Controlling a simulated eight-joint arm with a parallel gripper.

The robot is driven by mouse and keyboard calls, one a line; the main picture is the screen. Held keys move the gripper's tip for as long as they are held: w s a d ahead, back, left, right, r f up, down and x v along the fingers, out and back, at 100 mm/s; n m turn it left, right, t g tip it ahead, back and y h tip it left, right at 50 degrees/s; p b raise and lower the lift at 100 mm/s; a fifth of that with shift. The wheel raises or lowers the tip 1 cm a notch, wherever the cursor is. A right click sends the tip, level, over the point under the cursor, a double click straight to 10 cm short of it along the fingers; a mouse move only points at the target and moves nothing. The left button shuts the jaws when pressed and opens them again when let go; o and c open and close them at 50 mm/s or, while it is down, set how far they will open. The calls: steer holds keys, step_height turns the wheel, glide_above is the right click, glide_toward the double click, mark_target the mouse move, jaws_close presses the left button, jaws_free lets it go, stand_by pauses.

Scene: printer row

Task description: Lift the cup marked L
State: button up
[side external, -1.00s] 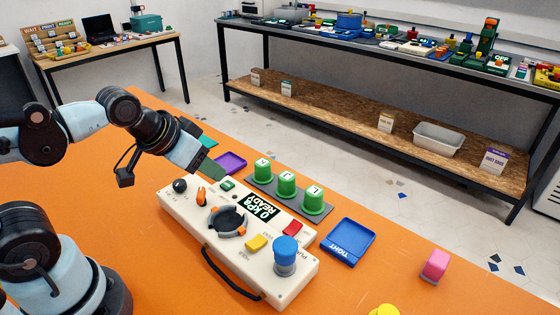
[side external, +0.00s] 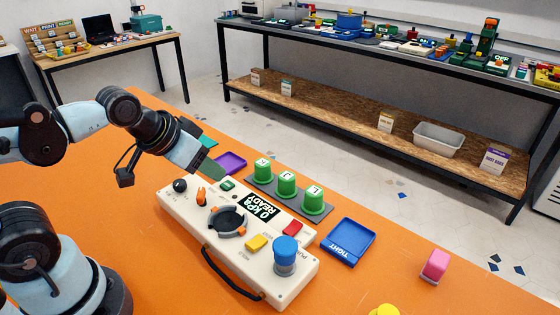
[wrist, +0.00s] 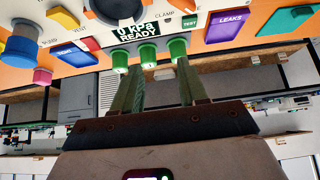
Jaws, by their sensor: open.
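Three green cups stand upright in a row on a dark grey strip (side external: 275,196): a left cup (side external: 262,172), a middle cup (side external: 287,185) and a right cup (side external: 314,201). Each top has a small dark mark; the middle and right ones look L-like, but I cannot tell which is L. In the wrist view the cups (wrist: 119,62) (wrist: 148,54) (wrist: 177,47) lie just past my fingertips. My gripper (side external: 212,172) is open and empty, left of the row and over the panel's far left end. Its fingers show in the wrist view (wrist: 160,68).
The cream panel (side external: 180,213) with knobs, buttons and a black handle lies in front of the cups. A tall blue knob (side external: 286,250) rises at its right end. A purple tray (side external: 231,162) and a blue TIGHT tray (side external: 348,243) flank the row. A pink block (side external: 435,264) stands right.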

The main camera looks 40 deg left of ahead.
steer(key=o, duration=0.6)
steer(key=m+g+h, duration=0.2)
steer(key=m+g, duration=0.3)
steer(key=m, duration=0.2)
glide_above(314, 191)
steer(key=s+a, duration=0.2)
steer(key=s, duration=0.1)
steer(key=shift+w+x, duration=0.2)
steer(key=shift+x, duration=2.9)
steer(key=shift+w+x, duration=0.2)
steer(key=shift+x, duration=2.9)
